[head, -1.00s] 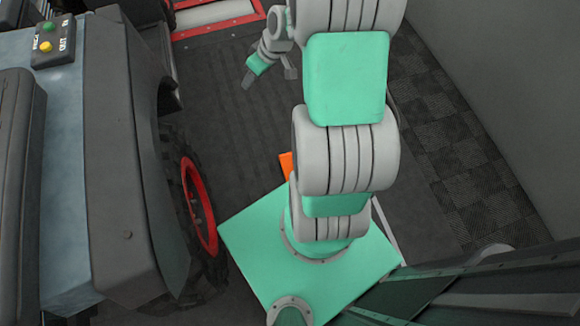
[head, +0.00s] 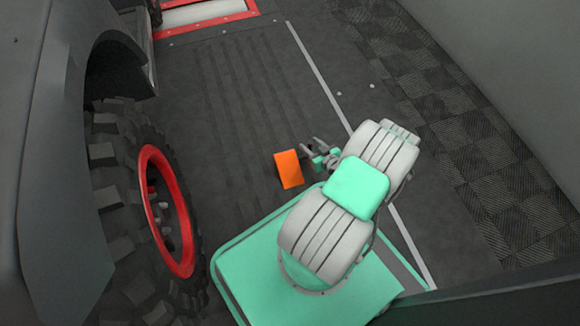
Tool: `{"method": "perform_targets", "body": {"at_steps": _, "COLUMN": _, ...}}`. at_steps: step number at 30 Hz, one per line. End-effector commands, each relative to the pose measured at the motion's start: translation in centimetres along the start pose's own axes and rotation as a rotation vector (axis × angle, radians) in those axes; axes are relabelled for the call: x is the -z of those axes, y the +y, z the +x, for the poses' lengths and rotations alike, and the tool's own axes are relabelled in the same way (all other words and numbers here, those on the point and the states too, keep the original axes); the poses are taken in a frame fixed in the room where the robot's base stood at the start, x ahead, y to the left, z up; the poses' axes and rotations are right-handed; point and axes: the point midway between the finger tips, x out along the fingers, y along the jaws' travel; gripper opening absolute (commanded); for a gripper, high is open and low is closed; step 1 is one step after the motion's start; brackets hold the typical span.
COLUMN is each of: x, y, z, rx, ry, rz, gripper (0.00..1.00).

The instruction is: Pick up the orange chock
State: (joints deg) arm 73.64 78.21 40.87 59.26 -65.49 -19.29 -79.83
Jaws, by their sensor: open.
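The orange chock (head: 289,169) lies on the dark ribbed floor, just beyond the front edge of my green base. It is a small block, seen mostly from above. My gripper (head: 308,149) is small in the view, just to the right of the chock and near its upper end. Its fingers are apart and empty, pointing left. I cannot tell its exact height above the floor. Part of my gripper and wrist is hidden behind my own arm.
A vehicle with a large knobbly tyre (head: 125,200) and red rim stands close on the left. A red-framed roller (head: 205,12) is at the top. A white floor line (head: 320,76) runs along the right, with checkered mats and a grey wall (head: 500,60) beyond. Floor ahead is clear.

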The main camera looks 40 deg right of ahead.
Motion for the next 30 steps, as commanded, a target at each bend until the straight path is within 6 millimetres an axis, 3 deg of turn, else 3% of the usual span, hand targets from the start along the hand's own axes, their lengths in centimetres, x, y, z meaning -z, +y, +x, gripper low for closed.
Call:
{"method": "perform_targets", "body": {"at_steps": 1, "x": -0.5, "y": 0.0, "z": 1.4, "rx": 0.004, "ry": 0.001, "rz": -0.005, "gripper": 0.45}}
{"method": "perform_targets", "body": {"at_steps": 5, "x": -0.3, "y": 0.0, "z": 3.3, "rx": 0.004, "ry": 0.000, "rz": -0.004, "gripper": 0.45}}
{"method": "perform_targets", "body": {"at_steps": 13, "x": 0.0, "y": 0.0, "z": 3.5, "rx": 0.003, "ry": -0.001, "rz": 0.000, "gripper": 0.44}}
{"method": "perform_targets", "body": {"at_steps": 30, "x": 0.0, "y": 0.0, "z": 3.5, "rx": 0.003, "ry": -0.001, "rz": 0.000, "gripper": 0.00}}
